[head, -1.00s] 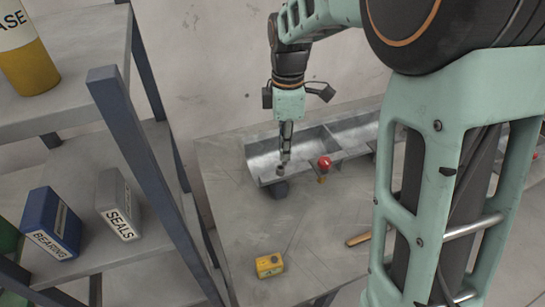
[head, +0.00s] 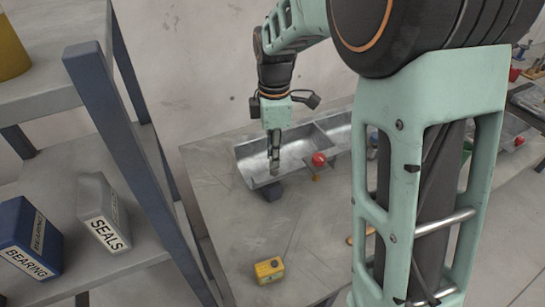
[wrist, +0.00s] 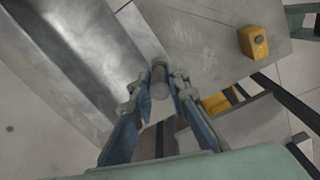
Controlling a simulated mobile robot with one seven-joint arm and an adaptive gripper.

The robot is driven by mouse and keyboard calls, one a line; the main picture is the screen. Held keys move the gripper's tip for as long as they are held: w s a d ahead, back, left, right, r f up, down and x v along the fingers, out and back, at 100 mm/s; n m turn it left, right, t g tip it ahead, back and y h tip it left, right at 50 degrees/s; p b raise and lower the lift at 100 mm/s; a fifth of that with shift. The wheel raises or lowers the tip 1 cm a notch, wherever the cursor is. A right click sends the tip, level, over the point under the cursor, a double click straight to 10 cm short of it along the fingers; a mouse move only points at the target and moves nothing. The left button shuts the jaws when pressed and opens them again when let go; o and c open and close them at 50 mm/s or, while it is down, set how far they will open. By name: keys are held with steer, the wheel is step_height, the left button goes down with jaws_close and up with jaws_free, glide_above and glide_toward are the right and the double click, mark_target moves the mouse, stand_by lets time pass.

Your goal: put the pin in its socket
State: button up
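My gripper (head: 274,172) points down at the near left end of a grey metal trough (head: 250,160) on the bench. In the wrist view its two blue fingers (wrist: 159,88) close around a short grey cylinder (wrist: 159,74), which looks like the pin.
A red ball-shaped knob (head: 319,159) sits at the trough's near edge. A yellow box (head: 269,269) stands on the bench front (head: 225,225), with clear bench around it. A shelf rack with a blue bearing box (head: 30,238) and grey seals box (head: 103,212) stands left.

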steer(key=o, duration=0.5)
steer(key=shift+f, duration=0.5)
steer(key=shift+c, duration=0.2)
steer(key=shift+s+r, duration=0.15)
steer(key=shift+r, duration=0.25)
step_height(320, 180, up, 12)
steer(key=shift+f, duration=0.15)
